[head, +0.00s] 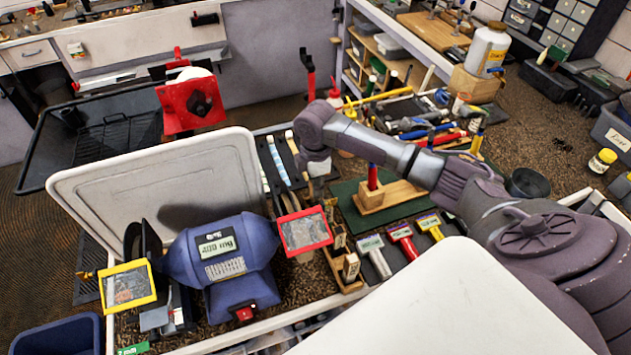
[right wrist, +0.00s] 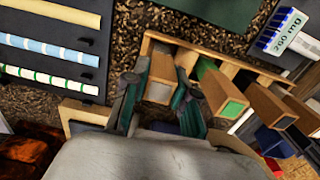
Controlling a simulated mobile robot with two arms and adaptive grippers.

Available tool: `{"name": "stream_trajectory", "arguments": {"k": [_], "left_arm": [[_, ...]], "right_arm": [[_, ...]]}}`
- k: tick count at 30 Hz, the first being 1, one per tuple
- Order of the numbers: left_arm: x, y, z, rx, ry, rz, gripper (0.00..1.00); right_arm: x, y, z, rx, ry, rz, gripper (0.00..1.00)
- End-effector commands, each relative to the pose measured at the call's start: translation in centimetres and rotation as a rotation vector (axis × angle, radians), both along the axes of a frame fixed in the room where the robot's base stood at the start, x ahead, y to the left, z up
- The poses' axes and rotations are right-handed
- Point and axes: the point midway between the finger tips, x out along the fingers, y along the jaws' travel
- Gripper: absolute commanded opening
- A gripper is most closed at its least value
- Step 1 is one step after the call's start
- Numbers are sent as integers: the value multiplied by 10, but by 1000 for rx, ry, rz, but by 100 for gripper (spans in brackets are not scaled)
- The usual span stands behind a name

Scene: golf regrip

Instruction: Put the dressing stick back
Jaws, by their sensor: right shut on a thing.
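My right gripper (right wrist: 163,78) is shut on a pale wooden dressing stick (right wrist: 159,92), with one dark teal finger on each side of it. The held stick is at one end of a wooden rack (right wrist: 232,62); I cannot tell how deep it sits. Other wooden sticks stand in the rack beside it, one with a green end (right wrist: 232,109). In the head view the rack (head: 347,286) is right of the grinder's red-framed shield, and the right arm reaches over from the right. The fingertips are hard to make out there. My left gripper is not in view.
A blue bench grinder (head: 222,255) with a red-framed shield (head: 303,231) stands close left of the rack. A dark tray of pale strips (right wrist: 50,62) lies nearby.

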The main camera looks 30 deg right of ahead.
Motion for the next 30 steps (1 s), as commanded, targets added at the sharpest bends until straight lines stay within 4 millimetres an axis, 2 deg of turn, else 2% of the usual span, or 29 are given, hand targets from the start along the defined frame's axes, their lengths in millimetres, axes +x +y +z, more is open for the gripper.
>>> {"name": "stream_trajectory", "arguments": {"k": [2, 8, 9, 13, 24, 26, 30], "left_arm": [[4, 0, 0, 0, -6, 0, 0], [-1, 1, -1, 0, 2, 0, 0], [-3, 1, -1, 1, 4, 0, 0], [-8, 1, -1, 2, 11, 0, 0], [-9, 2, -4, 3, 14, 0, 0], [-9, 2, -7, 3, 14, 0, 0], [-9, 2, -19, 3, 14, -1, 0]], "right_arm": [[0, 0, 0, 1, -1, 0, 0], [0, 0, -1, 1, -1, 0, 0], [0, 0, -1, 1, -1, 0, 31], [0, 0, -1, 1, 0, 0, 51], [1, 0, 3, 1, -2, 0, 51], [1, 1, 9, 1, -3, 0, 51], [2, 0, 34, 1, -8, 1, 51]]}}
